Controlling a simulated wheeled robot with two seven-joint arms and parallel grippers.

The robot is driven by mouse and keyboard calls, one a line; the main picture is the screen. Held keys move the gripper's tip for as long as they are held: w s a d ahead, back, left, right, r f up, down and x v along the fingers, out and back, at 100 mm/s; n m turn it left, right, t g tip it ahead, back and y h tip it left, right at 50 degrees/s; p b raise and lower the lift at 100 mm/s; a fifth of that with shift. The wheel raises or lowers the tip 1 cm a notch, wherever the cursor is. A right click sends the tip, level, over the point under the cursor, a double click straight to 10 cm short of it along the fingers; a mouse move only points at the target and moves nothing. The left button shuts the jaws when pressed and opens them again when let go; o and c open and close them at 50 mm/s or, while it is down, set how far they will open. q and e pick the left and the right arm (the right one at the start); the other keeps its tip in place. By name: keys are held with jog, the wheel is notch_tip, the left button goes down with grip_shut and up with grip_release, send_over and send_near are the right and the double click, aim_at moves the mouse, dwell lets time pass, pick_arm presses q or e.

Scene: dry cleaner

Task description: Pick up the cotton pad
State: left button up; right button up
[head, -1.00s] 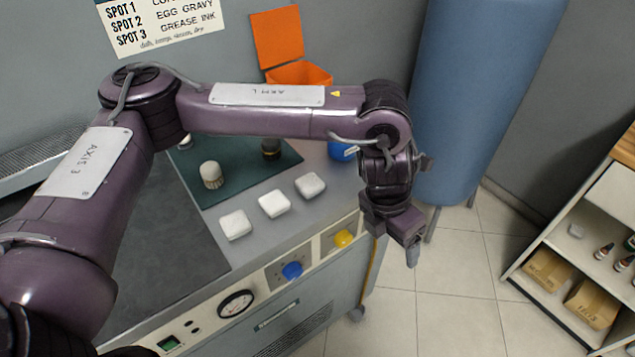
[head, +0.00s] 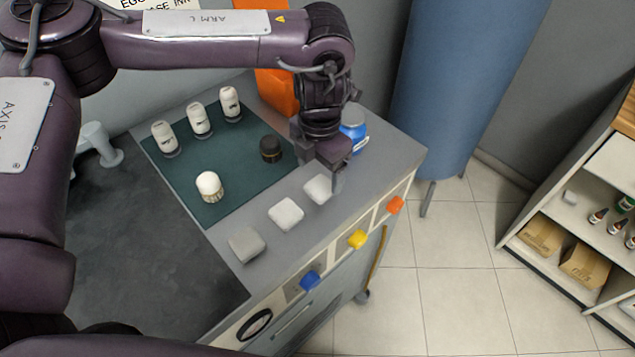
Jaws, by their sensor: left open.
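My right gripper is not in view.
A green mat (head: 225,207) holds several white-topped bottles and a dark jar (head: 271,149). A blue-and-white container (head: 353,132) stands behind my gripper. An orange bin (head: 279,92) is at the back. Blue, yellow and orange knobs line the counter front. A blue tank (head: 450,90) stands right.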

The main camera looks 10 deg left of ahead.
aim_at(321, 185)
pick_arm(q)
jog(key=shift+w+d+f+p, duration=0.1)
jog(key=shift+w+f+p, duration=0.15)
jog(key=shift+f+p, duration=0.6)
notch_tip(321, 185, down, 3)
jog(key=shift+w+r, duration=0.1)
jog(key=shift+w, duration=0.05)
jog(key=shift+f, duration=0.35)
jog(key=shift+c, duration=0.3)
jog(key=c, duration=1.1)
jog(key=shift+o, duration=0.2)
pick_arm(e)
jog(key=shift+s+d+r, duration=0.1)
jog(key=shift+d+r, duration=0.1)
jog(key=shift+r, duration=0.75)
pick_arm(q)
jog(key=shift+r, duration=0.1)
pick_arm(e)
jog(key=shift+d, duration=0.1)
